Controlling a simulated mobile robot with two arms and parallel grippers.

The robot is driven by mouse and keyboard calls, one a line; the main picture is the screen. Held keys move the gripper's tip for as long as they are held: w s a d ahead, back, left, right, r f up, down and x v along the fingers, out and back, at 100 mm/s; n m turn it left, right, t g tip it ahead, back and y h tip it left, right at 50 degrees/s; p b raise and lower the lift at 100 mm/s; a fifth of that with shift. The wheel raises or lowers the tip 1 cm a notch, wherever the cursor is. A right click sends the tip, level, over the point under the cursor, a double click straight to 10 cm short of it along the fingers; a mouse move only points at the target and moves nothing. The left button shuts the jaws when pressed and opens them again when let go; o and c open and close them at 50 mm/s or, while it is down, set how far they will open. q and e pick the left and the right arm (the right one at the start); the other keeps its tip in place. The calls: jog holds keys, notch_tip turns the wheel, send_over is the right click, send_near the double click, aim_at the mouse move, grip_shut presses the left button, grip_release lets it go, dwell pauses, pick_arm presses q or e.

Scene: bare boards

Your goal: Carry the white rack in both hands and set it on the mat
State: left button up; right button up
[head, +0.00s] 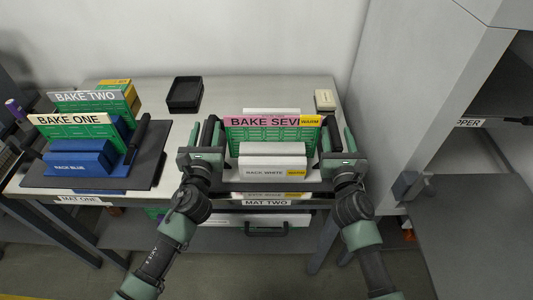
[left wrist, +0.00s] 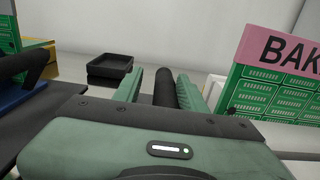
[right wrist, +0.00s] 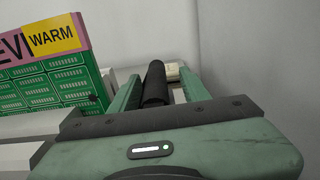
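The white rack (head: 270,163), labelled RACK WHITE with a yellow WARM tag, stands upright on a dark mat (head: 232,187) above the MAT TWO label. It holds a green board (head: 268,134) with a pink BAKE SEV… label, partly covered by another WARM tag. A black bar handle stands at each side of the rack. My left gripper (head: 207,138) is open around the left handle (left wrist: 165,86), with a gap beside one finger. My right gripper (head: 337,142) is open around the right handle (right wrist: 155,84), also with a gap. The rack's underside is hidden.
On the left, a blue rack (head: 80,160) with boards BAKE ONE and BAKE TWO stands on another dark mat (head: 150,172), labelled MAT ONE. A black tray (head: 185,94) and a small pale box (head: 325,99) lie behind. A grey cabinet (head: 415,90) stands close on the right.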

pick_arm(q)
jog(key=shift+o, duration=0.2)
jog(key=shift+d, duration=0.15)
pick_arm(e)
jog(key=shift+o, duration=0.2)
jog(key=shift+a, duration=0.15)
pick_arm(q)
jog(key=shift+s, duration=0.1)
jog(key=shift+s, duration=0.2)
jog(key=s, duration=1.1)
jog(key=shift+s+d, duration=0.1)
jog(key=shift+d, duration=0.1)
pick_arm(e)
jog(key=shift+s+a+r, duration=0.1)
jog(key=shift+a, duration=0.05)
pick_arm(q)
jog(key=shift+s, duration=0.15)
pick_arm(e)
jog(key=shift+s, duration=0.15)
jog(key=s, duration=1.1)
jog(key=shift+s+d, duration=0.2)
jog(key=shift+s, duration=0.15)
